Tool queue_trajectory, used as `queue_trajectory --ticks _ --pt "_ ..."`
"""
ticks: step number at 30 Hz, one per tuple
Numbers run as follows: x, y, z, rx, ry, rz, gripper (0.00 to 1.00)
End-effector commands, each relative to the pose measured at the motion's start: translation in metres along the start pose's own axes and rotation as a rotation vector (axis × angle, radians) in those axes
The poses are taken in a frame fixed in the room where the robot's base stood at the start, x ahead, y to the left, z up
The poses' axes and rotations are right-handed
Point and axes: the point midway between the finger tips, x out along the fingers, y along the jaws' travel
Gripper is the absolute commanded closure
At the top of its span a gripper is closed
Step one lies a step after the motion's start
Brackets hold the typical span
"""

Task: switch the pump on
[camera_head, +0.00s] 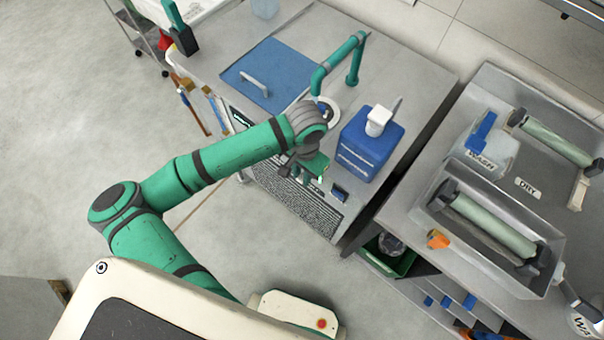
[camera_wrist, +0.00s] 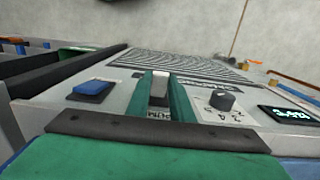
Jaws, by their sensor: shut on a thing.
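The ink unit's front panel (camera_head: 285,193) faces the aisle below the blue container, and it also shows in the wrist view (camera_wrist: 125,72). My gripper (camera_wrist: 161,97) is at this panel, its two green fingers on either side of a light grey lever (camera_wrist: 160,86) and shut on it. Part of a label shows under the lever, but the fingers hide the rest. A blue rocker switch (camera_wrist: 92,88) is left of the fingers, and a black dial (camera_wrist: 222,101) and lit display (camera_wrist: 289,114) are to the right. In the head view, my gripper (camera_head: 316,172) hides the lever.
A blue container (camera_head: 368,147) with a white pump top stands on the unit's top. A green pipe (camera_head: 335,65) and a blue lid (camera_head: 268,75) are behind. A wash bench (camera_head: 410,210) with roller trays stands to the right. Open floor (camera_head: 90,130) lies to the left.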

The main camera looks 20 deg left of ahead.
Motion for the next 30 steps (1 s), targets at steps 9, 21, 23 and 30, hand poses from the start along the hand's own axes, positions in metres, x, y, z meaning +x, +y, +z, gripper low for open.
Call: queue_trajectory --ticks 9,21,23,30 --pt "-0.003 0.0003 -0.0034 0.0 -0.1 0.0 1.0" --pt "-0.003 0.0002 -0.0032 0.0 -0.1 0.0 0.61" --pt "-0.003 0.0001 -0.0032 0.0 -0.1 0.0 0.61" --pt "-0.0067 0.0 -0.0038 0.0 -0.099 0.0 0.61"
